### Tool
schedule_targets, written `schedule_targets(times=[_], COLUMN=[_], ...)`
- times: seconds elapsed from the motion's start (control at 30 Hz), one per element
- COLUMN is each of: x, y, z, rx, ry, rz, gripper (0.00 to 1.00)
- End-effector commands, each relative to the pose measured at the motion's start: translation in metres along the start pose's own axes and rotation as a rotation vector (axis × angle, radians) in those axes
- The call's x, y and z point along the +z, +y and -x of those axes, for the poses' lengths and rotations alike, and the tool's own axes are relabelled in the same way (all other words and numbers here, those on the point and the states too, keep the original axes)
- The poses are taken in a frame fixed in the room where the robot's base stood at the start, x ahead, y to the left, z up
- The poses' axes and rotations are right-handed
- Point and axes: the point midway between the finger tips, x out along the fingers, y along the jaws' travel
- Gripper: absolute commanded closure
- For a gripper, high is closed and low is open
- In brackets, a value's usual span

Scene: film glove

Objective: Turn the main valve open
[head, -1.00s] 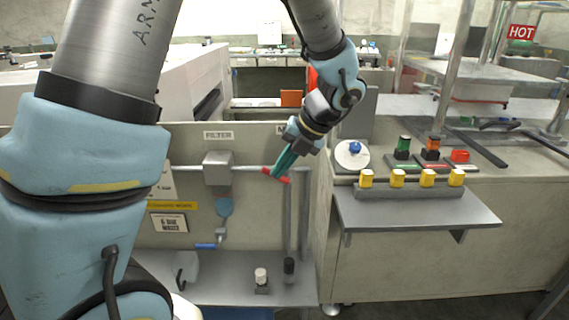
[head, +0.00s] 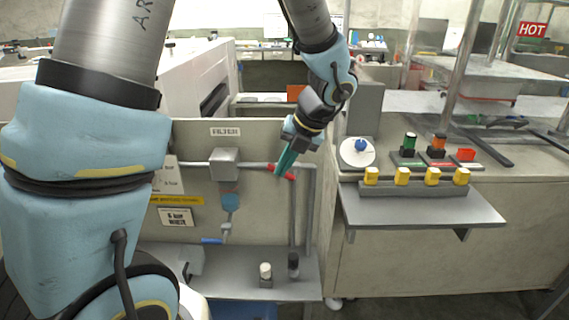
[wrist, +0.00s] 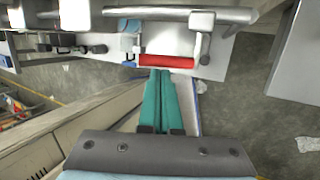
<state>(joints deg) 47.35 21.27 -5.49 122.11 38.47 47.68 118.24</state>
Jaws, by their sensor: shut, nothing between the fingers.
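The red valve handle (head: 289,176) is on the right part of the grey pipe on the panel, below a sign mostly hidden by my arm. In the head view it slopes down to the right, partly hidden by my fingers. My gripper (head: 279,172) has its teal fingers together, pointing down-left at the handle. In the wrist view the red handle (wrist: 168,62) lies crosswise just beyond the shut fingertips (wrist: 163,74). Nothing shows between the fingers. I cannot tell whether the tips touch the handle.
A grey filter box (head: 224,163) sits left on the pipe, with a blue lever (head: 212,241) below. A shelf (head: 225,285) holds small fittings. To the right, a console has a blue knob (head: 361,145), coloured buttons and several yellow knobs (head: 402,176) above a protruding ledge (head: 425,208).

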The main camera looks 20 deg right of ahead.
Motion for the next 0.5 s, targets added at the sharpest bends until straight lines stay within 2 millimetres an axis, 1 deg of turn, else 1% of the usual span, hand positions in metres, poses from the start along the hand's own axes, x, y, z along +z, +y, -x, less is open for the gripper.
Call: schedule_targets(times=[0.13, 0.5], x=[0.0000, -0.0012], y=[0.0022, 0.0065], z=[-0.0002, -0.0057], rx=[-0.028, -0.027], ry=[0.001, 0.001], rz=[0.007, 0.005], gripper=[1.00, 1.00])
